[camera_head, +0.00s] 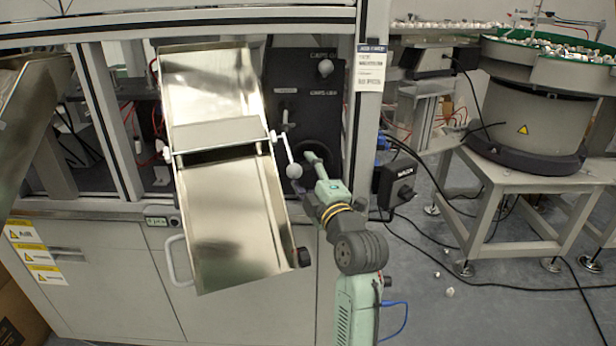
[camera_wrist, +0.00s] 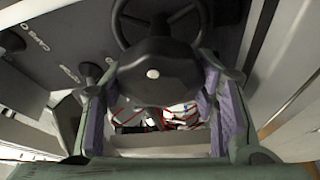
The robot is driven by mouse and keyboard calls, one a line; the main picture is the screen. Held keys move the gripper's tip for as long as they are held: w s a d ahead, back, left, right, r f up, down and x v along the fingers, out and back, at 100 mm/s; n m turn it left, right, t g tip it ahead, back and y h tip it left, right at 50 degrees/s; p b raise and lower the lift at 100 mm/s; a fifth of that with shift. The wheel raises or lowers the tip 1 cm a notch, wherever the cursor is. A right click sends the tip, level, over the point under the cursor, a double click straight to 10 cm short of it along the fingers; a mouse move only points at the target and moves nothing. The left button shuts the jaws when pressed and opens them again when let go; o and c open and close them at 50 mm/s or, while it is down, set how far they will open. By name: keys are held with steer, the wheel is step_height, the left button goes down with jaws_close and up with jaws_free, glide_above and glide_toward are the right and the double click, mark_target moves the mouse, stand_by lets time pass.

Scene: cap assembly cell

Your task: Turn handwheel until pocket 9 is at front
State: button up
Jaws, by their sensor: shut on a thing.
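The black handwheel (camera_wrist: 122,30) shows at the top of the wrist view, with its rim and spokes partly cut off by the frame. A dark round knob (camera_wrist: 153,73) with a white dot stands in front of its lower rim. My gripper (camera_wrist: 156,92) has its purple-padded fingers on either side of this knob and is shut on the handwheel's knob. In the head view, my gripper (camera_head: 312,160) reaches to the dark panel (camera_head: 305,105), and the wheel is mostly hidden behind it. No pocket number can be read in either view.
A shiny metal chute (camera_head: 225,215) slopes down left of my arm. A lever with a grey ball (camera_head: 293,171) is close to my gripper. A black switch box (camera_head: 396,184) is on the right post. A bowl feeder (camera_head: 545,100) stands at right, with open floor before it.

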steer(key=m+t+b, duration=0.1)
steer(key=m+b, duration=0.1)
steer(key=shift+f+m, duration=0.15)
steer(key=shift+m, duration=0.25)
steer(key=shift+r+m+t+h+b, duration=0.2)
steer(key=shift+m+t+b, duration=0.15)
steer(key=shift+m, duration=0.45)
steer(key=shift+r+m+t+h+b, duration=0.1)
steer(key=shift+m+t+h+b, duration=0.25)
steer(key=shift+m, duration=0.45)
steer(key=o, duration=0.9)
steer(key=shift+s+d, duration=0.1)
steer(key=shift+s, duration=0.05)
